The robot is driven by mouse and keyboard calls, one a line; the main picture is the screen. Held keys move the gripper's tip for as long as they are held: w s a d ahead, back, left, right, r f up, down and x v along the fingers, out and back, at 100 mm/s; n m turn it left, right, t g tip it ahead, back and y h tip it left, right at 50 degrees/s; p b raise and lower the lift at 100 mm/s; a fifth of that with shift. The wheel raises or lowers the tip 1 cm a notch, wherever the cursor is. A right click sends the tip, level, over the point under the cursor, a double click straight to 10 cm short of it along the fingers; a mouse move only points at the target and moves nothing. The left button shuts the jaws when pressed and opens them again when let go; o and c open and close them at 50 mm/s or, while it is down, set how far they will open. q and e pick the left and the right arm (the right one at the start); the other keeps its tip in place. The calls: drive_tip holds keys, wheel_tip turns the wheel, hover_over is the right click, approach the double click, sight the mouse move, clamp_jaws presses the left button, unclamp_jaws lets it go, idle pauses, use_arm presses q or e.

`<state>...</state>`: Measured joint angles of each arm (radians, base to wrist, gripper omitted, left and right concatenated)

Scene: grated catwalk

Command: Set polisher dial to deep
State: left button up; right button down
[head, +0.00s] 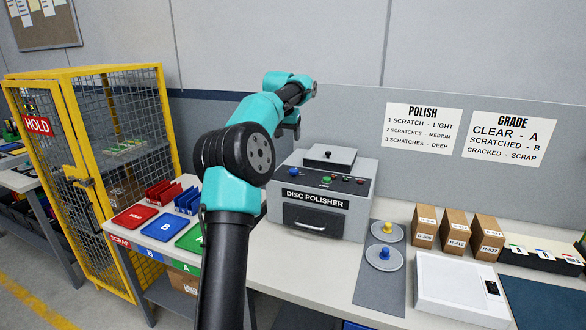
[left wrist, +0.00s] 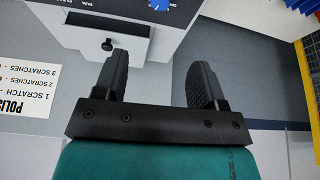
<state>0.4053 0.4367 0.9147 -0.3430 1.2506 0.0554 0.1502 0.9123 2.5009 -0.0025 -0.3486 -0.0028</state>
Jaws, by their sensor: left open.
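The disc polisher (head: 300,222) stands on the bench, a grey box with a lid (head: 330,156) on top and green and red controls on its sloped panel. My left gripper (left wrist: 162,75) is open and empty, apart from the dial. My right gripper is not in view.
A yellow mesh cage (head: 92,72) stands at left, beside red, blue and green trays (head: 160,220). Right of the polisher are two knobbed discs (head: 385,257) on a grey mat, several cartons (head: 455,233) and a white box (head: 455,290). A POLISH sign (head: 423,128) hangs behind.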

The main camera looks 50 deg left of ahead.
sight(293, 169)
use_arm(q)
drive_tip(key=x, duration=1.7)
drive_tip(key=shift+w+f, duration=0.15)
drive_tip(key=shift+c, duration=0.4)
drive_tip(key=c, duration=0.8)
drive_tip(key=shift+c, duration=0.2)
drive_tip(key=shift+m, duration=0.5)
drive_tip(key=shift+a+m+t+h, duration=0.25)
drive_tip(key=shift+m+h, duration=0.35)
drive_tip(key=shift+m, duration=0.6)
drive_tip(key=shift+m+h, duration=0.9)
drive_tip(key=shift+m, duration=1.4)
